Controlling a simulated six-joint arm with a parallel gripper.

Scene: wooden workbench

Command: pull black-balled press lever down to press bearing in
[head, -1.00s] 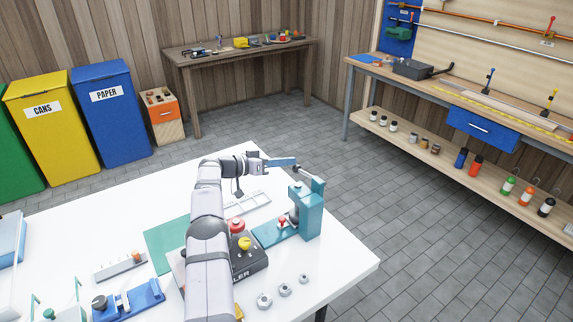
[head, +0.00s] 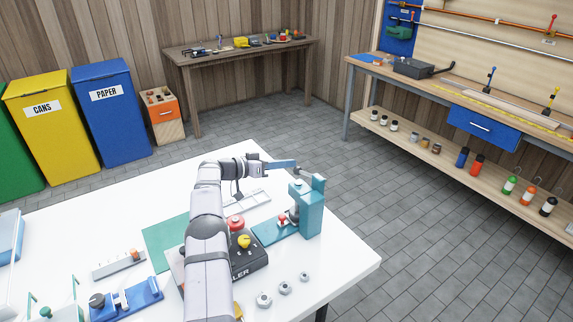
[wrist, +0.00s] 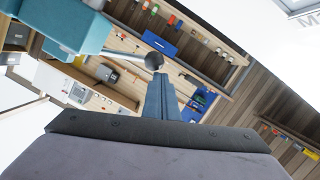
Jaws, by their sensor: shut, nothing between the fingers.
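The teal press (head: 312,212) stands at the right of the white table, with its base reaching left. In the wrist view its teal body (wrist: 85,28) fills the upper left. The lever's grey rod (wrist: 122,54) runs from it to a dark, shiny ball (wrist: 154,61). My gripper (head: 296,165) is above and left of the press top. Its blue fingers (wrist: 156,82) are shut together and empty, pointing at the ball. The ball appears just beyond the tips; I cannot tell whether they touch. I cannot make out the bearing.
A black control box (head: 247,258) with a yellow knob stands left of the press. Several metal nuts (head: 264,299) lie in front. A white tray (head: 255,199) is behind the press base. The table's right edge is close to the press.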

